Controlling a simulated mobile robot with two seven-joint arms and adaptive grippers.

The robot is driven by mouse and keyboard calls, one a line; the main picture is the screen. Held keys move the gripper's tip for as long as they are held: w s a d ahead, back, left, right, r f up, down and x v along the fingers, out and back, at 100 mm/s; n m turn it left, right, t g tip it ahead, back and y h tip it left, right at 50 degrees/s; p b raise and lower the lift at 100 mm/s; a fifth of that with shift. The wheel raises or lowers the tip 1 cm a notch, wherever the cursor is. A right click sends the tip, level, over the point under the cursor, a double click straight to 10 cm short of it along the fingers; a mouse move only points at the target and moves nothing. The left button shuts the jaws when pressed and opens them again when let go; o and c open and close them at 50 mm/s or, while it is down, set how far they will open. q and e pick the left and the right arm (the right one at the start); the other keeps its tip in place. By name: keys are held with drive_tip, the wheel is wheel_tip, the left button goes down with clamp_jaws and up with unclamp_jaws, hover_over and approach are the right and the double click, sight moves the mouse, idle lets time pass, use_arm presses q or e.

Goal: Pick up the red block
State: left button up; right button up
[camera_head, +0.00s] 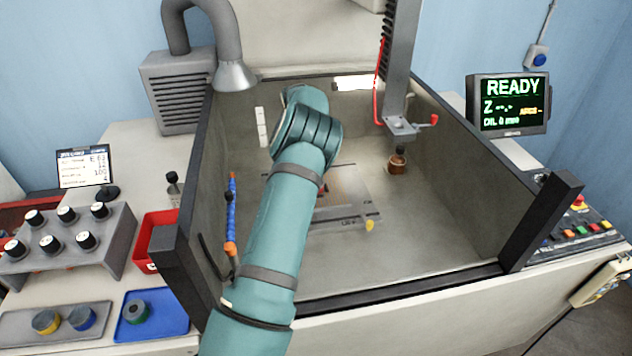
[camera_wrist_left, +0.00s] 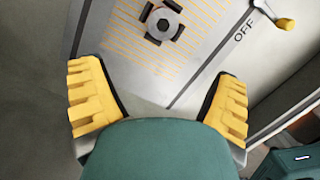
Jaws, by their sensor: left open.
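I cannot make out a red block in either view; my arm covers part of the work area in the head view. My left gripper (camera_wrist_left: 162,82) is open, with its two yellow ridged fingers spread and nothing between them. It is over the near part of a grey plate (camera_wrist_left: 205,50) with orange stripes. A round grey piece (camera_wrist_left: 163,22) with dark clamps around it is on the plate, beyond the fingertips. The same plate (camera_head: 352,184) shows in the head view, partly behind my left arm. My right gripper is not in view.
The grey tank (camera_head: 460,190) has raised walls and a dark front rail. A vertical spindle head (camera_head: 400,124) hangs above a small brown jar (camera_head: 398,163). A blue-orange hose (camera_head: 231,210) stands at left. A red bin (camera_head: 143,240) and blue tray (camera_head: 165,318) sit outside.

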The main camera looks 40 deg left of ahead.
use_arm(q)
drive_tip(key=f, duration=0.5)
drive_tip(key=w+f, duration=0.1)
drive_tip(key=f, duration=0.1)
drive_tip(key=shift+d+f, duration=0.25)
drive_tip(key=shift+f, duration=0.15)
drive_tip(key=shift+w+d+f, duration=0.1)
drive_tip(key=shift+w+f, duration=0.2)
drive_tip(key=shift+f, duration=0.6)
drive_tip(key=shift+w+d+f, duration=0.1)
drive_tip(key=shift+w+f, duration=0.2)
drive_tip(key=shift+f, duration=0.55)
drive_tip(key=shift+w+d+f, duration=0.1)
drive_tip(key=shift+w+f, duration=0.2)
drive_tip(key=shift+f, duration=0.6)
drive_tip(key=shift+c, duration=0.4)
drive_tip(key=shift+r, duration=0.1)
drive_tip(key=c, duration=1.4)
